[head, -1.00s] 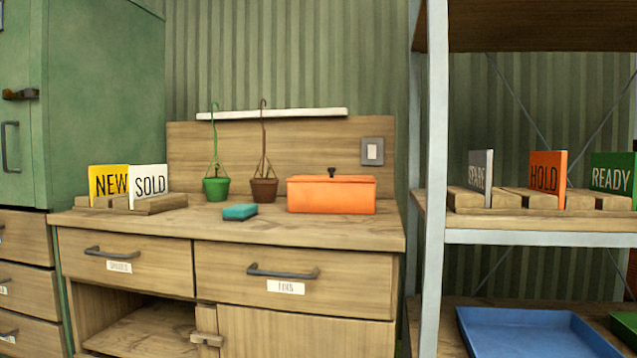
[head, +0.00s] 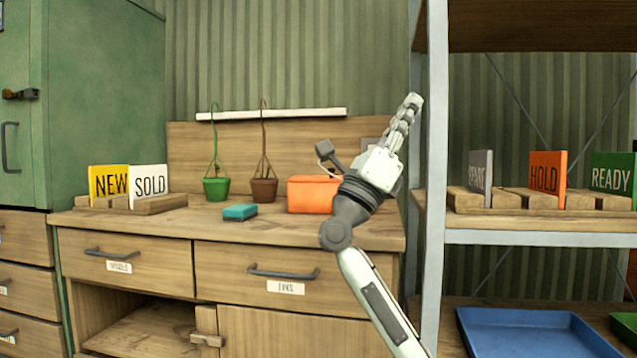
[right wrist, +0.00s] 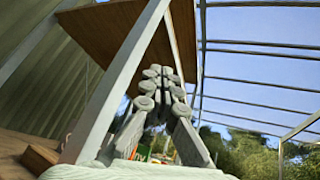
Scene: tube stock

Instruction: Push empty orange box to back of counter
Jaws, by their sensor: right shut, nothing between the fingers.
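The orange box (head: 308,194) sits on the wooden counter (head: 270,228), toward its right side. Whether the box is empty cannot be seen. My left gripper is not in view.
A teal sponge (head: 240,212) lies left of the box. Green (head: 216,188) and brown (head: 264,190) hanging pots stand behind the sponge. NEW and SOLD signs (head: 148,182) stand at the left. A metal shelf post (head: 434,180) rises close to my right gripper.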

